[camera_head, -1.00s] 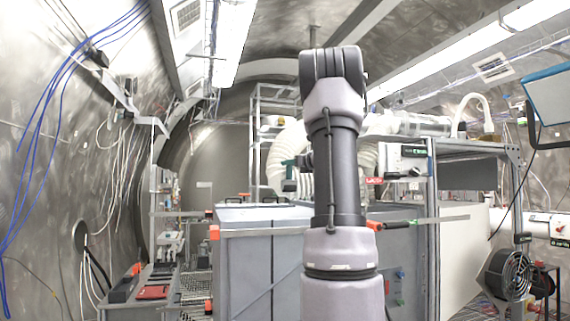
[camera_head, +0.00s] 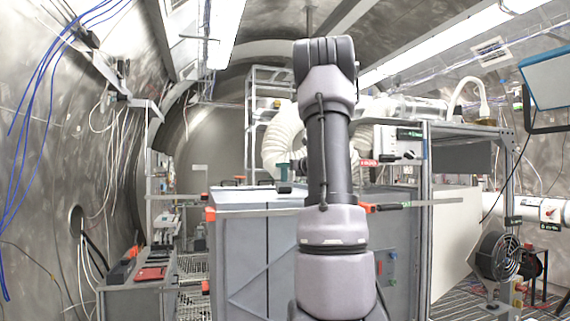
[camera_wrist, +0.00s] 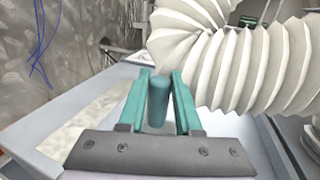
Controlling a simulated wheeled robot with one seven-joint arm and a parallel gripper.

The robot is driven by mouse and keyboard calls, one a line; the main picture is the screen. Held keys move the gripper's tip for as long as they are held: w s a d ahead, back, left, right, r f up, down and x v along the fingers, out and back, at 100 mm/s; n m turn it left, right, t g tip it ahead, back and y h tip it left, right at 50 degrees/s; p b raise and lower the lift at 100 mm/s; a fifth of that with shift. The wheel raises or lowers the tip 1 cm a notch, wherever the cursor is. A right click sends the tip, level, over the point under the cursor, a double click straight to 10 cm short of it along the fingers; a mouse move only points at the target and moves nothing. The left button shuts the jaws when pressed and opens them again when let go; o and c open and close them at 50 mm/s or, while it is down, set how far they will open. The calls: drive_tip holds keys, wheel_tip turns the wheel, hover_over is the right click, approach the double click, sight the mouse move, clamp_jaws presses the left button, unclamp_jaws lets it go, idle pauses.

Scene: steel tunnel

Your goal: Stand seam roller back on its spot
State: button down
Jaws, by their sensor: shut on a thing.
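My gripper (camera_wrist: 160,76) has two teal fingers that are shut on a dark teal, upright-looking cylinder, which I take to be the seam roller (camera_wrist: 158,102). In the head view my gripper is mostly hidden behind my arm; a bit of teal (camera_head: 298,167) shows left of the arm. The gripper is over a grey-topped cabinet (camera_head: 255,198), whose pale top also shows in the wrist view (camera_wrist: 60,110). I cannot make out the roller's spot.
A white ribbed duct (camera_wrist: 255,75) curves close beyond and right of the fingers. A metal frame (camera_head: 424,200) stands right of my arm, with a black fan (camera_head: 497,256) farther right. A side bench with red items (camera_head: 150,273) stands left. The curved tunnel wall closes the left.

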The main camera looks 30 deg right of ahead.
drive_tip(key=shift+f, duration=0.45)
idle(0.4)
drive_tip(key=c, duration=0.5)
unclamp_jaws()
drive_tip(key=shift+s, duration=0.15)
